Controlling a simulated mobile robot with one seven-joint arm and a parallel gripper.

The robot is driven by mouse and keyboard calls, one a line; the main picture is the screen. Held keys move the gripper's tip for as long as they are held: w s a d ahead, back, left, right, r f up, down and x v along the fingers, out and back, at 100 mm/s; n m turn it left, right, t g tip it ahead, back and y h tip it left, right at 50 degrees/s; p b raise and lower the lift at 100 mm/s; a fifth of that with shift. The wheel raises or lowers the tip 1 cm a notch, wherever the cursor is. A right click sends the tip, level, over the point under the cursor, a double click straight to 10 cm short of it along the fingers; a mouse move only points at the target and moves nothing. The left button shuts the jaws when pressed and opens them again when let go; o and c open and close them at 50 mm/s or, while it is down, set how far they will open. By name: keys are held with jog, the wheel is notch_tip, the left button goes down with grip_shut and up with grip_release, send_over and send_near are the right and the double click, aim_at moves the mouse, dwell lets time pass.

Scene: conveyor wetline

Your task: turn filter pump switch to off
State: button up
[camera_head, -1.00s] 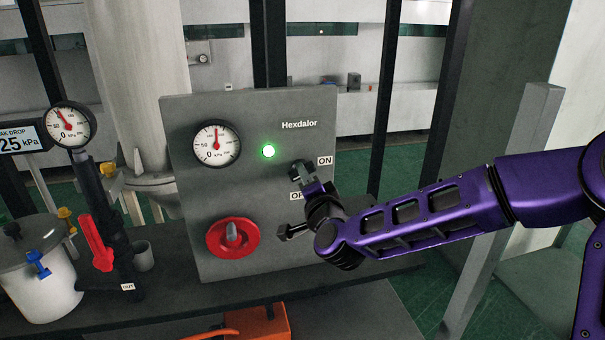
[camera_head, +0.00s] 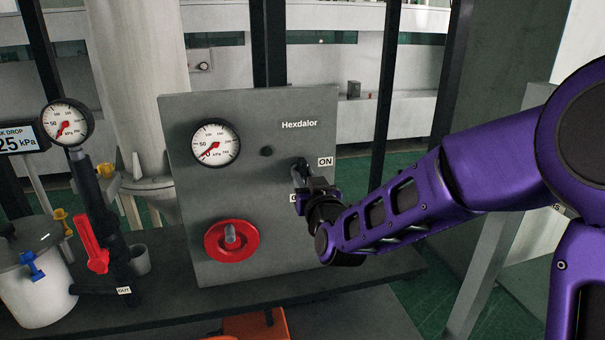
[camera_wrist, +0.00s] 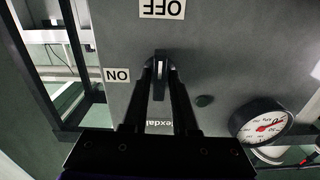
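The filter pump switch (camera_wrist: 160,60) is a dark knob with a white line on the grey panel (camera_head: 270,220). In the upside-down wrist view its line points up, toward the OFF label (camera_wrist: 162,8). The ON label (camera_wrist: 117,75) is to its left there and also shows in the head view (camera_head: 325,161). My gripper (camera_wrist: 161,72) has a finger on each side of the knob and looks shut on it. In the head view my gripper (camera_head: 302,178) covers most of the switch and the OFF label. The indicator lamp (camera_head: 266,151) is dark.
The panel gauge (camera_head: 215,143) points low, near zero. A red round knob (camera_head: 232,240) is below it. To the left are another gauge (camera_head: 67,122), a red lever (camera_head: 92,241) and a white pot (camera_head: 38,285) on the dark bench (camera_head: 180,302).

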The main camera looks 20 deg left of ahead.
jog(key=shift+o, duration=1.3)
jog(key=v, duration=0.7)
